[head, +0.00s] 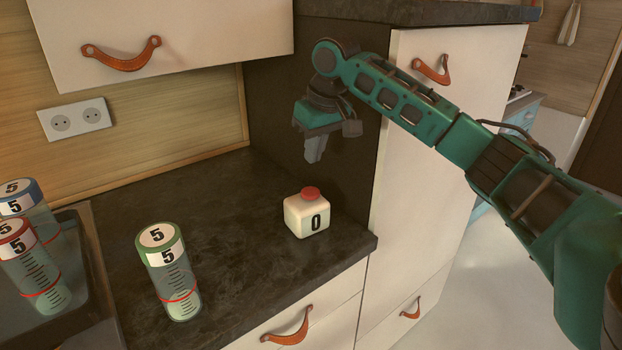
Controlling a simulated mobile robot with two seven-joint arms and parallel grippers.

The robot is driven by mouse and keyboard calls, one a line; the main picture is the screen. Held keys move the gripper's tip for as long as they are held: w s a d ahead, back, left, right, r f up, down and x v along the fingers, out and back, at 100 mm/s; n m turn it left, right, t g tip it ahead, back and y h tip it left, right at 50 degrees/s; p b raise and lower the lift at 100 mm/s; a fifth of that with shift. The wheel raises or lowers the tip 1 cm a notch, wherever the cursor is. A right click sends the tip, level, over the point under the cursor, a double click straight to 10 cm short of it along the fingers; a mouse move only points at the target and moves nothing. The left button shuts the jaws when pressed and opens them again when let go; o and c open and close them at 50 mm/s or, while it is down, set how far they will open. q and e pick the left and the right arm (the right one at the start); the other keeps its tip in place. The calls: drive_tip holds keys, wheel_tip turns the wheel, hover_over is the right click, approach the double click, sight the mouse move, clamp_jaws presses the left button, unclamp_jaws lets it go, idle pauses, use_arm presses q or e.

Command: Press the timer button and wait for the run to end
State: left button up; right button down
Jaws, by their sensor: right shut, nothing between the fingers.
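The timer (299,218) is a small cream cube with rounded edges on the dark countertop, near its front right corner. Its front face shows a black 0. A red button (310,193) sits on its top. My right gripper (312,157) is shut and empty, pointing down. In the head view it appears just above the button, with a visible gap between the fingertips and the button. My left gripper is not in view.
A green-capped cylinder (172,281) marked 5 stands on the countertop (225,200) to the left. Red-capped (34,270) and blue-capped (20,195) cylinders, also marked 5, stand at the far left in a dark tray (95,265). A tall cabinet (440,170) stands on the right.

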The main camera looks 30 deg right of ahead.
sight(310, 192)
drive_tip(key=x, duration=0.6)
drive_tip(key=shift+s+f, duration=0.15)
drive_tip(key=shift+s, duration=0.2)
drive_tip(key=shift+f, duration=0.7)
drive_tip(key=shift+f, duration=0.45)
drive_tip(key=shift+s+f, duration=0.25)
drive_tip(key=shift+f, duration=0.4)
drive_tip(key=shift+a, duration=0.1)
drive_tip(key=shift+r, duration=0.1)
drive_tip(key=shift+w+r, duration=0.1)
drive_tip(key=shift+r, duration=0.2)
drive_tip(key=w+v, duration=0.1)
drive_tip(key=v, duration=1.3)
drive_tip(key=shift+w+r, duration=0.2)
drive_tip(key=shift+r, duration=0.1)
